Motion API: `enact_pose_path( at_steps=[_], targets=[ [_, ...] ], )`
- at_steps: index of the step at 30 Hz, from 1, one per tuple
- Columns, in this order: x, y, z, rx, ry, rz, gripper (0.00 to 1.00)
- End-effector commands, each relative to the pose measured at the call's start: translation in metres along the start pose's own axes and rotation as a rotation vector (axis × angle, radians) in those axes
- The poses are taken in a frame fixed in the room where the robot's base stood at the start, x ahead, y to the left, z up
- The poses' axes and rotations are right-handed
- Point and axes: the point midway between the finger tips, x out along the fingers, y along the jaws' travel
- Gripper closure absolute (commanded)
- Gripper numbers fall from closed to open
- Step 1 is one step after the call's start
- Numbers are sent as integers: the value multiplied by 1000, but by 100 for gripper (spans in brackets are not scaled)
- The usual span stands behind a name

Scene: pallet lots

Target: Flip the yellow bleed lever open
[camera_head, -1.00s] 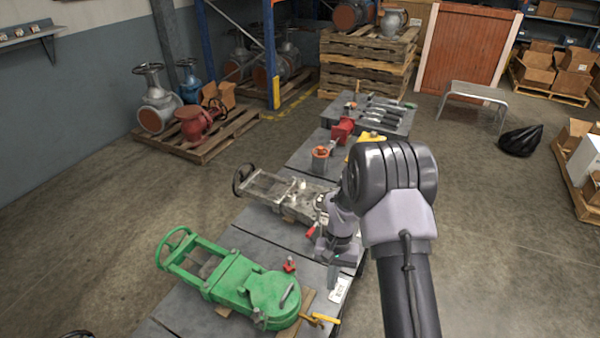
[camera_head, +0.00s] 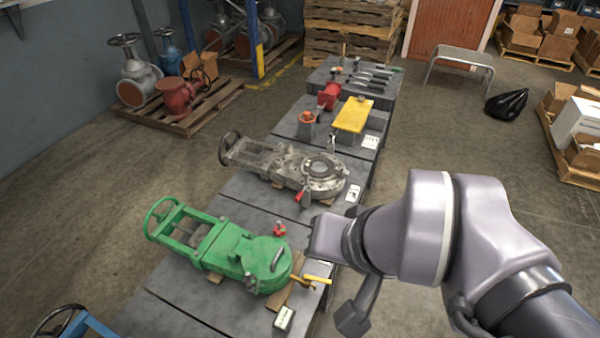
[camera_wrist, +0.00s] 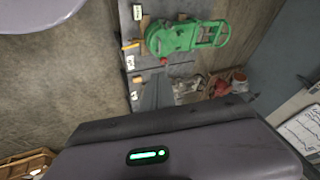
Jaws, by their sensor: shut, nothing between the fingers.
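The yellow lever (camera_head: 318,279) sticks out from the right side of the green valve (camera_head: 240,255), on a brass-coloured fitting at the valve's round end. It also shows in the wrist view (camera_wrist: 130,45), left of the green valve (camera_wrist: 185,38). The lever points right, past the wooden block under the valve. My gripper (camera_head: 352,318) is at the right of the head view, shut and empty, to the right of the lever and apart from it. The fingertips are hard to make out. The wrist view shows mainly the grey housing with green lights.
A grey valve (camera_head: 290,167) with a red lever (camera_head: 302,198) lies on the bench behind the green one. A small red part (camera_head: 279,229) stands beside the green valve. A tag (camera_head: 284,318) lies near the bench edge.

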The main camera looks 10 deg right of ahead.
Motion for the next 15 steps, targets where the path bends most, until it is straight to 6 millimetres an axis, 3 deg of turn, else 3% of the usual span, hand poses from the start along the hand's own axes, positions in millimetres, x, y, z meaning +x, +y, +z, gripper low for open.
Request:
enact_pose_path(
  at_steps=[4, 8, 12, 15],
  targets=[
    [26, -5, -55, 27, -110, 78, 100],
    [86, 3, -112, 56, -236, 160, 100],
    [179, 34, -147, 86, -377, 240, 100],
    [252, 66, -150, 105, -473, 287, 100]
  ],
)
